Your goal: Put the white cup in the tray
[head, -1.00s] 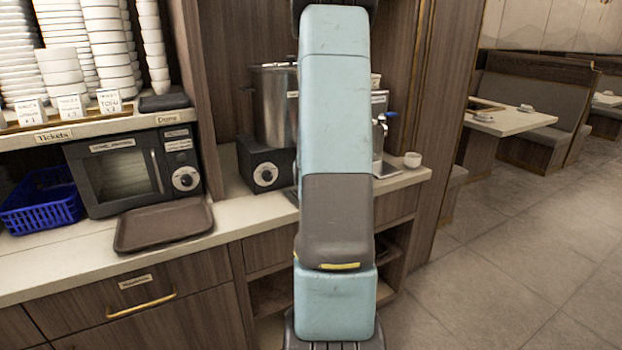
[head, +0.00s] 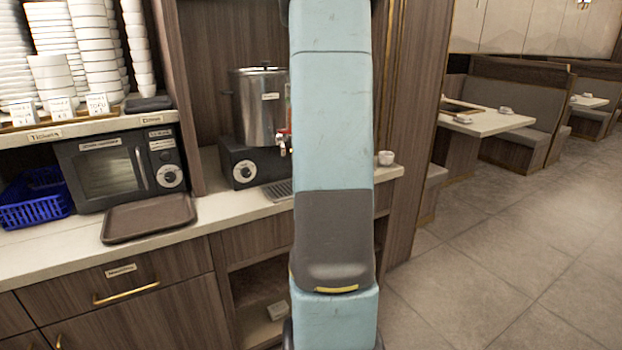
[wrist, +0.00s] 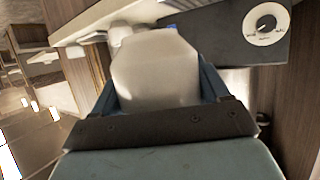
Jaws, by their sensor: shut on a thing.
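The brown tray (head: 150,217) lies empty on the counter in front of the microwave in the head view. In the wrist view my gripper (wrist: 157,95) is shut on a large white object, which looks like the white cup (wrist: 155,70), between its blue fingers. The held cup is close to the camera, and its opening cannot be made out. My arm hides the gripper in the head view. A small white cup (head: 386,158) also stands at the right end of the counter. A smaller white shape shows behind the held cup in the wrist view.
A black microwave (head: 118,170) and a blue basket (head: 35,198) stand behind and left of the tray. White crockery is stacked on the shelf above. A steel pot (head: 259,107) stands on a black burner right of the tray. Open floor lies to the right.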

